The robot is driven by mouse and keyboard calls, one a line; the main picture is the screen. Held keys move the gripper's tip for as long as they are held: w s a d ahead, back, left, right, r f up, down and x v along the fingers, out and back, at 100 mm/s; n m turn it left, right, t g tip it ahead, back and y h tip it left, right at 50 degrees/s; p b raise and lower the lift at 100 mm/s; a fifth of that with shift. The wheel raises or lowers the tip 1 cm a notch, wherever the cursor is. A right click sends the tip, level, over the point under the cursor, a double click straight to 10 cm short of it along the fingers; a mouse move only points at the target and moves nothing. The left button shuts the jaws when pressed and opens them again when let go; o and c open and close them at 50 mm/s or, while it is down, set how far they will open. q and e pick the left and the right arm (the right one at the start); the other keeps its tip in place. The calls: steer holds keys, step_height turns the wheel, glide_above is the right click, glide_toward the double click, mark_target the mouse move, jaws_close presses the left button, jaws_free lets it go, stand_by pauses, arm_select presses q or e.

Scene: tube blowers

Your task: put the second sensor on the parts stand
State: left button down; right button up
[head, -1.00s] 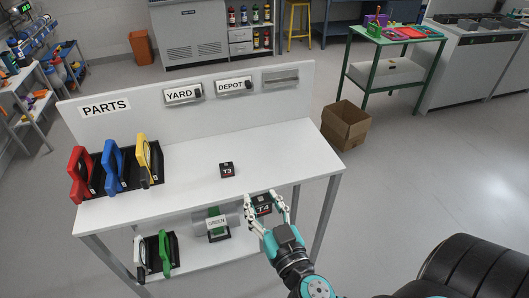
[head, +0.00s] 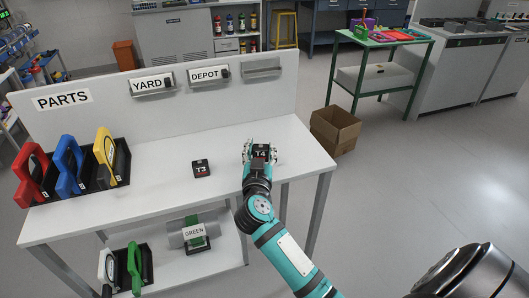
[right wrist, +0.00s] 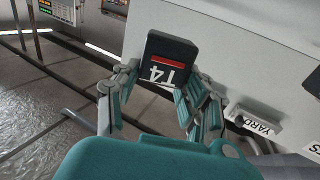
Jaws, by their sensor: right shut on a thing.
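The T4 sensor (head: 261,151) is a small dark block with a red and white label. My right gripper (head: 260,157) is shut on it over the right part of the parts stand's white top (head: 225,150). In the right wrist view the T4 sensor (right wrist: 167,62) sits between the fingers (right wrist: 160,95). I cannot tell whether it touches the top. The T3 sensor (head: 201,168) lies on the same top, to the left of T4. My left gripper is not in view.
Red, blue and yellow-handled tools (head: 68,165) stand in a black rack at the left of the top. A back panel carries PARTS, YARD and DEPOT (head: 209,75) signs. A GREEN holder (head: 195,232) is on the lower shelf. A cardboard box (head: 336,129) stands right of the stand.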

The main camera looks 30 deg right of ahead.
mark_target(266, 145)
steer(key=w+d, duration=0.1)
steer(key=d, duration=0.1)
steer(key=w+d, duration=0.1)
steer(key=shift+w+d+f, duration=0.2)
steer(key=shift+w+d, duration=0.2)
step_height(266, 145, down, 4)
steer(key=shift+d+r+b, duration=0.1)
steer(key=shift+r+b, duration=0.05)
steer(key=shift+b, duration=1)
steer(key=shift+r, duration=0.1)
steer(key=o, duration=1.2)
